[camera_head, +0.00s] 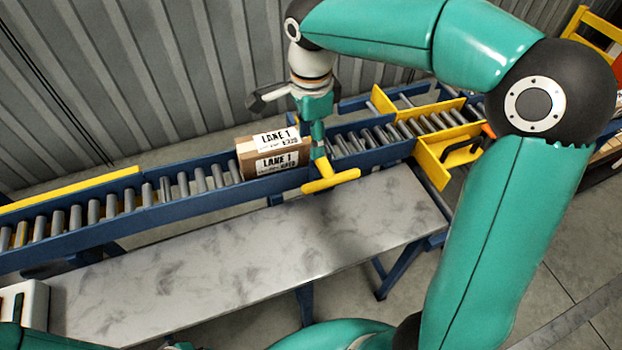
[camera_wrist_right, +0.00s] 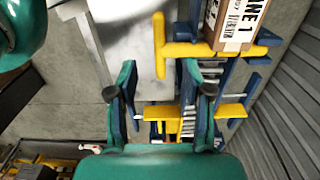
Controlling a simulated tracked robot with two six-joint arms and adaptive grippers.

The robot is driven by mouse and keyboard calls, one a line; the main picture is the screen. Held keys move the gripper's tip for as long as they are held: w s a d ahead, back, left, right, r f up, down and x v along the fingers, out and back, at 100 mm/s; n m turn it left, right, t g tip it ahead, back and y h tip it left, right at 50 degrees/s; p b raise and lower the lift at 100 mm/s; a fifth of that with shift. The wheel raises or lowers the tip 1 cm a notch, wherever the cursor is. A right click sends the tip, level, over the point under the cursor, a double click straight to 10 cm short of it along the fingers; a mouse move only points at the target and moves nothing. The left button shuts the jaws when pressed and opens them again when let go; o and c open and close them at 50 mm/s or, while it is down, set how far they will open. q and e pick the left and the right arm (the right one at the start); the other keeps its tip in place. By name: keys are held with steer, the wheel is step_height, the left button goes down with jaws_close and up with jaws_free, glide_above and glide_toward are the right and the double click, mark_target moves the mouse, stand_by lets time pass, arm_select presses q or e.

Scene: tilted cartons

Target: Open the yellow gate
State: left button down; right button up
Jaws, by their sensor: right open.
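A yellow gate (camera_head: 320,167) with a T-shaped handle (camera_head: 331,183) stands at the near side of the roller conveyor, beside a brown carton (camera_head: 272,152) labelled LANE 1. In the right wrist view the gate's bar (camera_wrist_right: 210,50) runs across the conveyor next to the carton (camera_wrist_right: 238,25). My right gripper (camera_head: 319,148) is above the gate, pointing down. In the right wrist view it (camera_wrist_right: 164,70) is open, with the end of the handle (camera_wrist_right: 160,62) appearing between its fingertips. Contact cannot be told. My left gripper is out of view.
A grey bench top (camera_head: 240,255) lies in front of the conveyor (camera_head: 130,205). A corrugated wall (camera_head: 110,80) closes off the back. A white box (camera_head: 30,300) sits at the bench's left end.

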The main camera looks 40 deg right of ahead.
mark_target(312, 184)
step_height(312, 184, down, 15)
steer(key=shift+s+d+r, duration=0.1)
steer(key=shift+s, duration=0.05)
steer(key=shift+c, duration=0.2)
jaws_close()
stand_by(0.4)
